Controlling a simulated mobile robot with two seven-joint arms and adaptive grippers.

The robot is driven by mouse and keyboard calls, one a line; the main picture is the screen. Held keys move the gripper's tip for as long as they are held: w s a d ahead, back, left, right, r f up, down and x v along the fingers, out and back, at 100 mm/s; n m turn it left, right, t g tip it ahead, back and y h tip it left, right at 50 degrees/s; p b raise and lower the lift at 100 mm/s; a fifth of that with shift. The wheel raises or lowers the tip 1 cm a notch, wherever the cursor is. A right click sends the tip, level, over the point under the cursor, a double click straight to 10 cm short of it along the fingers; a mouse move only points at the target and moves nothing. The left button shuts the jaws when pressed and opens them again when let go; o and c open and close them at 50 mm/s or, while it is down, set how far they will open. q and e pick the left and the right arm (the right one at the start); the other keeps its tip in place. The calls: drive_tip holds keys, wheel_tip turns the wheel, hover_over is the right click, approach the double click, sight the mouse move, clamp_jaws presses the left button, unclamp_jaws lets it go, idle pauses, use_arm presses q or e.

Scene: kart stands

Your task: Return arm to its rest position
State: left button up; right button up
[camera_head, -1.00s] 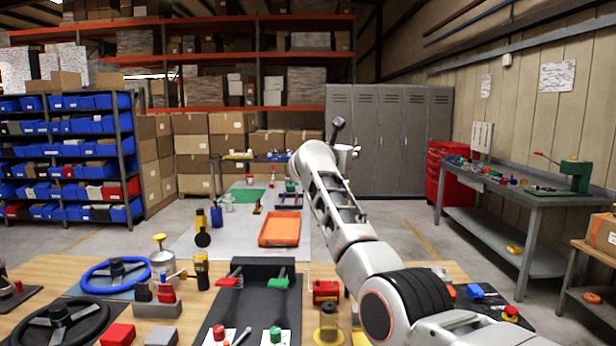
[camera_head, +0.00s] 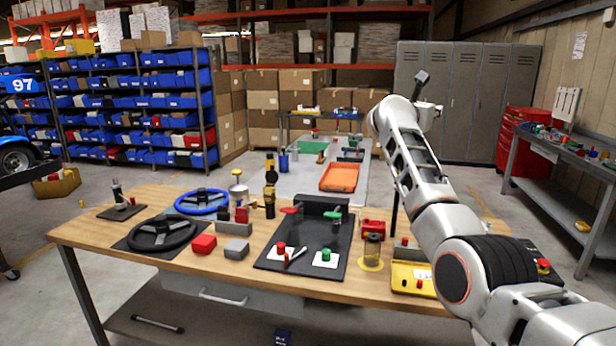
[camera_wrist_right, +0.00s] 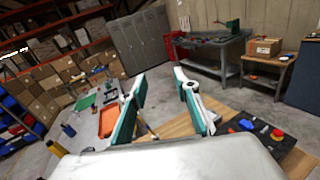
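My right arm (camera_head: 435,190) reaches in from the right in the head view, raised above the right end of the wooden workbench. Its gripper (camera_head: 420,95) is up in front of the grey lockers and small there. In the right wrist view the gripper (camera_wrist_right: 160,78) shows its two teal-padded fingers well apart. It is open, with nothing between the fingers and clear of the bench. My left arm and left gripper are not in view.
A kart (camera_head: 20,120) stands at the far left. Open floor lies left of the bench.

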drive_tip(key=s+d+f+n+t+y, duration=0.1)
drive_tip(key=s+f+n+t, duration=0.2)
drive_tip(key=f+n, duration=0.8)
drive_tip(key=s+d+f+n+t+y, duration=0.1)
drive_tip(key=s+f+n+t, duration=0.45)
drive_tip(key=f, duration=0.95)
drive_tip(key=s+a+f+n+g+y, duration=0.1)
drive_tip(key=s+a+f+n+y, duration=0.25)
drive_tip(key=f+n, duration=0.4)
drive_tip(key=s+a+f+n+g+y, duration=0.25)
drive_tip(key=s+f+n+y, duration=0.2)
drive_tip(key=f+n, duration=0.35)
drive_tip(key=s+a+f+n+g+y, duration=0.2)
drive_tip(key=s+a+f+n, duration=0.15)
drive_tip(key=s+f, duration=0.45)
drive_tip(key=s+a+f+n+g+y, duration=0.1)
drive_tip(key=s+a+f+n, duration=0.1)
drive_tip(key=s+f+n, duration=0.5)
drive_tip(key=s+f+n+g, duration=0.1)
drive_tip(key=s+f+n, duration=0.1)
drive_tip(key=s+f, duration=0.2)
drive_tip(key=s+a+f+n+g, duration=0.1)
drive_tip(key=s+f, duration=0.3)
drive_tip(key=s, duration=0.7)
drive_tip(key=s+f+n+g, duration=0.3)
drive_tip(key=s, duration=0.5)
drive_tip(key=shift+s+a+f, duration=0.2)
drive_tip(key=shift+a+f, duration=0.15)
drive_tip(key=shift+f, duration=0.05)
